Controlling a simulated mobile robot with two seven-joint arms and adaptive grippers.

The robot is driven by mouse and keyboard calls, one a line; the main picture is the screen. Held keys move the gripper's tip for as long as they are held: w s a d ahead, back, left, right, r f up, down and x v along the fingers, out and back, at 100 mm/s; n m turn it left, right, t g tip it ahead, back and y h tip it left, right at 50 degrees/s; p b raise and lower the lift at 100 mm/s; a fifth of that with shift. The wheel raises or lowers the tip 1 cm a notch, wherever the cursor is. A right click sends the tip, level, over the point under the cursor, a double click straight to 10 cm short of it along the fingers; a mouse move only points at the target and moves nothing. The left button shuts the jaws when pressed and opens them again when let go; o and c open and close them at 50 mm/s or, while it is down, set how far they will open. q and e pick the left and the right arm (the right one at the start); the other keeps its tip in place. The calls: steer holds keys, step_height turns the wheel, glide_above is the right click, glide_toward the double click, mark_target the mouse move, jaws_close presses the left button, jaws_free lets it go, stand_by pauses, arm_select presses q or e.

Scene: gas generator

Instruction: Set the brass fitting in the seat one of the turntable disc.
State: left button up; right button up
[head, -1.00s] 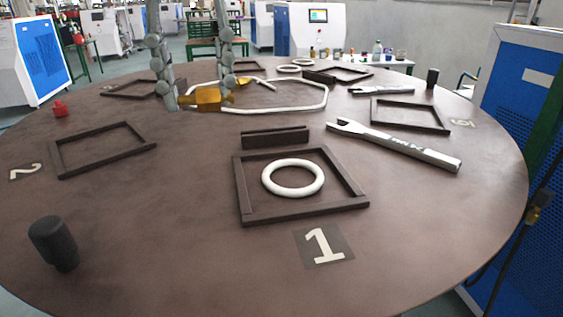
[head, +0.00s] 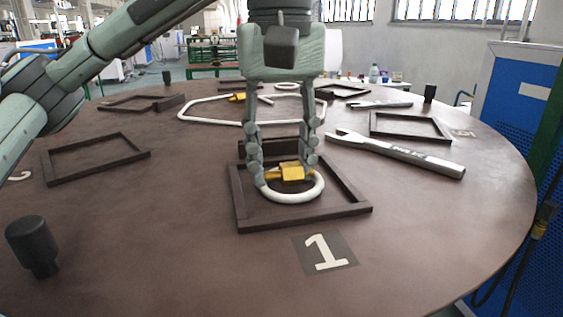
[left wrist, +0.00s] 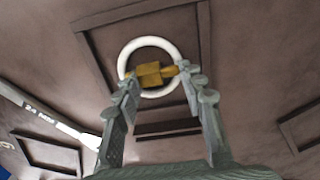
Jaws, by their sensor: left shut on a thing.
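The brass fitting (head: 292,172) is held between the fingers of my left gripper (head: 287,178), which is shut on it. It lies sideways over the white ring (head: 290,197) inside the square frame of seat one (head: 345,212), beside the "1" label (head: 325,252). The left wrist view shows the fitting (left wrist: 151,75) across the ring (left wrist: 125,57), between the fingertips (left wrist: 159,80). Whether it touches the ring or the disc I cannot tell. The turntable disc (head: 150,240) is dark brown and round. My right gripper is not in view.
A wrench (head: 400,155) lies right of seat one. A small upright plate stands behind the seat. Other empty square frames (head: 75,172) sit around the disc. A black knob (head: 34,245) stands at front left. A white hose loop (head: 180,112) with another brass piece (head: 238,97) lies behind.

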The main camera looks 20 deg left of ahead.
arm_select(q)
steer(key=shift+f, duration=0.35)
steer(key=shift+o, duration=0.2)
steer(key=shift+s+f, duration=0.1)
steer(key=shift+f, duration=0.1)
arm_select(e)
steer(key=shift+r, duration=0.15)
arm_select(q)
steer(key=shift+f+b, duration=0.15)
steer(key=shift+b, duration=0.15)
steer(key=shift+c, duration=0.5)
steer(key=o, duration=0.9)
steer(key=shift+c, duration=0.2)
steer(key=o, duration=0.4)
steer(key=shift+d, duration=0.1)
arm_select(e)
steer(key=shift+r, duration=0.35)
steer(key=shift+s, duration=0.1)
